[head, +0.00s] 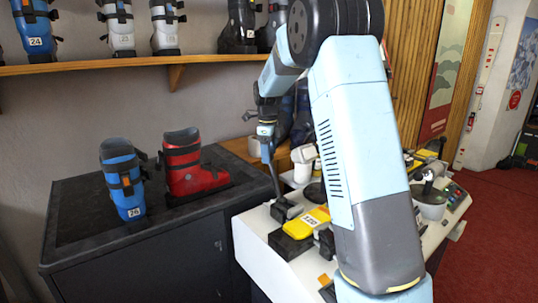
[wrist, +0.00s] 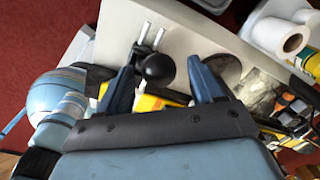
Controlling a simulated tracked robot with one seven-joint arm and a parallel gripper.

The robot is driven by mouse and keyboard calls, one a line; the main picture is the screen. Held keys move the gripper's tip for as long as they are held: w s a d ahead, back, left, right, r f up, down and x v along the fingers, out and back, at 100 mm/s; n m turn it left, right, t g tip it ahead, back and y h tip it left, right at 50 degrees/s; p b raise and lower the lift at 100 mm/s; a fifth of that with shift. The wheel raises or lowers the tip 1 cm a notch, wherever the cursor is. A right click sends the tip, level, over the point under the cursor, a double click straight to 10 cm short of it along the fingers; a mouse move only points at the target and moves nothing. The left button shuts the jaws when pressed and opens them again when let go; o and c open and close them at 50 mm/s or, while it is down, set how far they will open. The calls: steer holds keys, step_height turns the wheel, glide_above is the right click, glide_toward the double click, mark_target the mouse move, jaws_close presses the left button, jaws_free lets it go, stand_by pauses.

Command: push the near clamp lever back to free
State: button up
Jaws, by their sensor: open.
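In the wrist view a lever with a round black knob (wrist: 159,70) stands between the two fingers of my gripper (wrist: 162,67). The fingers are apart, with gaps visible on both sides of the knob. Two metal rods (wrist: 148,38) show just beyond it, and a yellow part (wrist: 150,102) lies below. In the head view my gripper (head: 274,178) points down at the back left of the white bench unit (head: 262,255). A yellow block marked 120 (head: 306,223) lies nearer, among black parts. My arm hides much of the unit, and the lever's exact position is unclear there.
A blue boot (head: 123,180) and a red boot (head: 190,165) stand on the dark cabinet (head: 150,240) at left. More boots line the shelf (head: 120,64). Red floor is open at right.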

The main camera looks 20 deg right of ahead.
steer(key=shift+f, duration=0.45)
jaws_close()
stand_by(0.4)
